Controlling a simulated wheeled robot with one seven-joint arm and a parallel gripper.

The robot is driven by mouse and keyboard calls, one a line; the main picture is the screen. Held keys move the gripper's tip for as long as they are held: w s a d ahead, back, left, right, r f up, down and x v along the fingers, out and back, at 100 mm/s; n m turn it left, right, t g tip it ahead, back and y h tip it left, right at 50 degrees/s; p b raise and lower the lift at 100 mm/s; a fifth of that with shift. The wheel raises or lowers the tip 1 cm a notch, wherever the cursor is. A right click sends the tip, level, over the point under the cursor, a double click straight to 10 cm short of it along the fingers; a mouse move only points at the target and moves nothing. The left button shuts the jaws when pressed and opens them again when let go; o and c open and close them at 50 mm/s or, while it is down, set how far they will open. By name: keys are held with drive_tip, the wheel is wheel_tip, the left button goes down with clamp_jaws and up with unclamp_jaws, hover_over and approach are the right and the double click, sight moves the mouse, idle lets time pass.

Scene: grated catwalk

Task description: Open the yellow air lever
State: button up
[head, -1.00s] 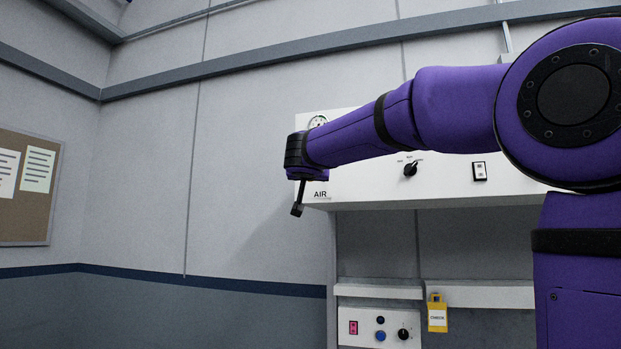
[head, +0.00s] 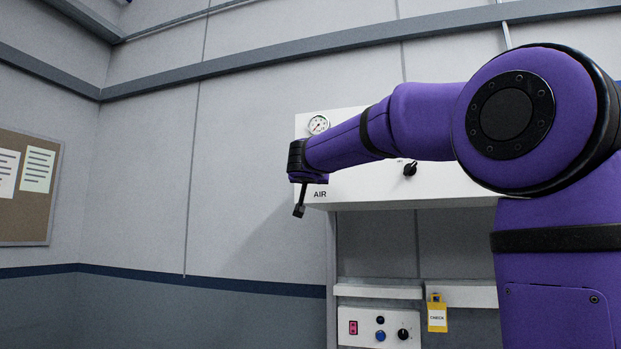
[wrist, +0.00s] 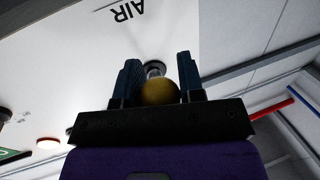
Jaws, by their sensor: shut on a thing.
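The yellow air lever shows in the wrist view as a rounded yellow knob (wrist: 159,92) on a metal stem, close below the AIR label. My gripper (wrist: 158,78) has one dark finger on each side of the knob and is shut on it. In the head view my gripper (head: 299,208) is at the left end of the white panel (head: 420,187), just left of the AIR label (head: 320,194). The lever cannot be made out in the head view, and how far it is turned is not clear.
A round gauge (head: 318,124) sits above my wrist on the panel. A black knob (head: 410,169) is farther right. Below are a control box (head: 378,329) and a yellow tag (head: 437,314). The wall left of the panel is clear up to a cork board (head: 35,205).

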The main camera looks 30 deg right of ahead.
drive_tip(key=shift+a+r, duration=0.1)
drive_tip(key=shift+r, duration=0.1)
drive_tip(key=shift+s+a+r+m+g+y, duration=0.15)
drive_tip(key=shift+a+r+m+g+y, duration=0.05)
drive_tip(key=shift+r+g+y, duration=0.2)
drive_tip(key=shift+s+a+r+m+g+y, duration=0.2)
drive_tip(key=shift+r+g+y, duration=0.1)
drive_tip(key=shift+g+y, duration=0.15)
drive_tip(key=shift+s+a+r+g+y, duration=0.15)
drive_tip(key=shift+a+r+g+y, duration=0.05)
drive_tip(key=shift+r+g+y, duration=0.6)
wheel_tip(320, 180, up, 3)
drive_tip(key=m+g+y, duration=0.1)
drive_tip(key=g+y, duration=0.2)
drive_tip(key=shift+a+r, duration=0.1)
drive_tip(key=shift+r, duration=0.85)
drive_tip(key=shift+d+r, duration=0.35)
drive_tip(key=shift+r, duration=0.4)
drive_tip(key=shift+w+r, duration=0.1)
drive_tip(key=shift+w, duration=0.1)
